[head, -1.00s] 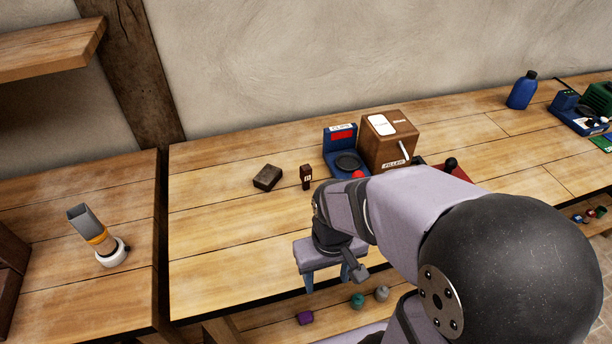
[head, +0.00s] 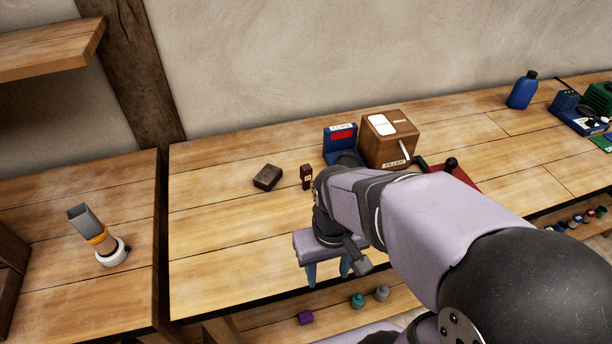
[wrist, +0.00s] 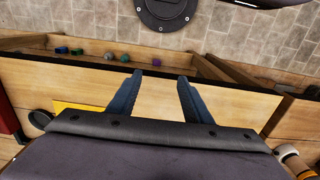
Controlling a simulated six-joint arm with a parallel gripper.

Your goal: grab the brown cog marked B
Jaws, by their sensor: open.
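A small dark brown upright piece with a pale mark (head: 306,177) stands on the bench in the head view, just beyond my wrist. Its mark is too small to read, and I cannot make out cog teeth on it. My gripper (head: 328,274) is open and empty, near the bench's front edge, nearer the camera than that piece and apart from it. In the wrist view my two blue fingers (wrist: 160,78) are spread over bare wood and the bench edge, with nothing between them. The brown piece does not show there.
A dark brown block (head: 267,177) lies left of the marked piece. A blue device (head: 341,138), a wooden filler box (head: 388,139) and a red item (head: 455,176) stand behind my arm. Small coloured pieces lie on a lower shelf (head: 260,322).

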